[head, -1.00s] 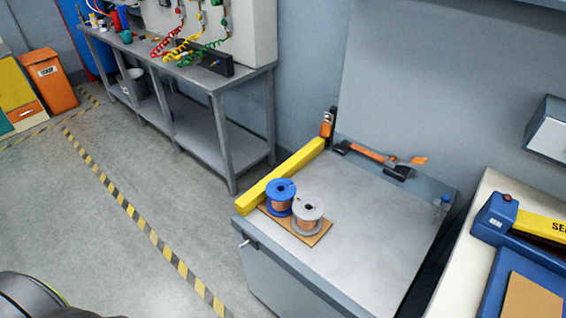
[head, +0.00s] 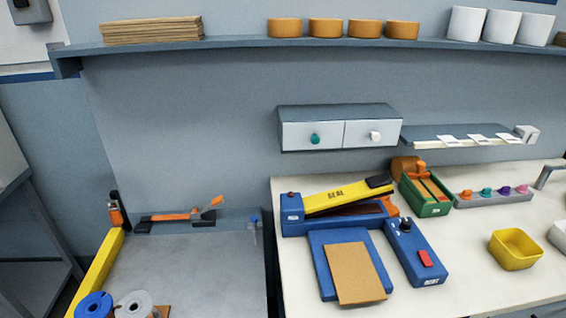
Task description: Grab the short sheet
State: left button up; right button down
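A tan rectangular sheet (head: 355,274) lies on a blue flat plate (head: 320,262) on the white counter, slightly askew and reaching past the plate's front edge. A stack of long tan sheets (head: 150,30) lies on the wall shelf. I cannot tell for sure which one is the short sheet. Neither of my grippers is in view.
A yellow-armed blue sealer (head: 345,197) stands behind the plate, and a blue box with a red button (head: 418,255) stands right of it. A green holder (head: 427,190) and yellow bin (head: 514,249) are farther right. The grey table's middle (head: 190,265) is clear.

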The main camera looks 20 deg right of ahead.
aim_at(356, 281)
jog(key=z, duration=0.35)
jog(key=k+l+z, duration=0.1)
jog(key=z, duration=0.25)
jog(key=l+z, duration=0.2)
jog(key=z, duration=0.2)
